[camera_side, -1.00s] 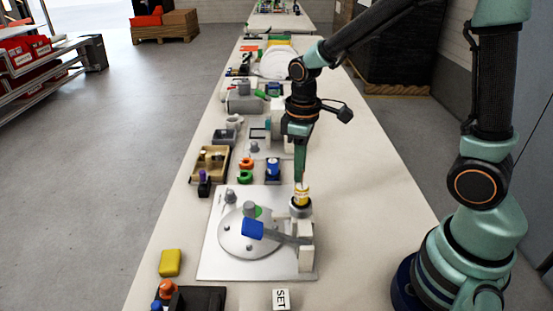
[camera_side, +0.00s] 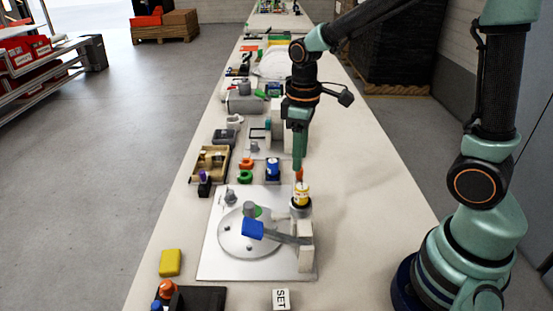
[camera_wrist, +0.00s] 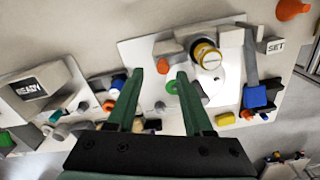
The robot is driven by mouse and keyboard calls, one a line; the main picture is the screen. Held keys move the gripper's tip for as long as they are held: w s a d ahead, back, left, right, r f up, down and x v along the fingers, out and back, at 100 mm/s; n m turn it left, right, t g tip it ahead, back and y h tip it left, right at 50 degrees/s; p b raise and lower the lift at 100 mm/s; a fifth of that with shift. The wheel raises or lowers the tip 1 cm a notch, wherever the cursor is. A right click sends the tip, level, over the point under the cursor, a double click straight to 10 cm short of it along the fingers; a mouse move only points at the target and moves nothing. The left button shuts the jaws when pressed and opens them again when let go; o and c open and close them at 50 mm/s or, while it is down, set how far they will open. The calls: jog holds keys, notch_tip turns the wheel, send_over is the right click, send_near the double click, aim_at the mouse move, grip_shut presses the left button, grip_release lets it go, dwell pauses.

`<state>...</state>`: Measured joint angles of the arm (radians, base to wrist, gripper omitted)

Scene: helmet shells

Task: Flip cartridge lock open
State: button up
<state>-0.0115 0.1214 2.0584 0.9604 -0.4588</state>
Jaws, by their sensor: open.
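A yellow-and-white cartridge (camera_side: 302,194) stands upright in a grey holder on a white plate (camera_side: 212,262). It also shows in the wrist view (camera_wrist: 207,54). A grey lever (camera_side: 285,238) with a blue handle (camera_side: 253,229) runs from a pale post over a round disc; its handle also shows in the wrist view (camera_wrist: 254,97). I cannot tell which part is the lock. My gripper (camera_wrist: 160,74) is open, with its green fingers apart and nothing held between them. In the side view my gripper (camera_side: 299,173) points down, its tip just above the cartridge in the picture.
A yellow block (camera_side: 170,262) lies left of the plate, and a SET block (camera_side: 281,299) lies in front. A wooden tray (camera_side: 210,163) and small coloured parts stand behind and left. The table right of the plate is clear.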

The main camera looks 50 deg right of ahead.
notch_tip(320, 180, up, 9)
jog(key=shift+r, duration=0.2)
jog(key=shift+s, duration=0.1)
jog(key=s+m+t, duration=0.5)
jog(key=s, duration=0.2)
jog(key=shift+d+r+t, duration=0.2)
jog(key=shift+r+t, duration=0.1)
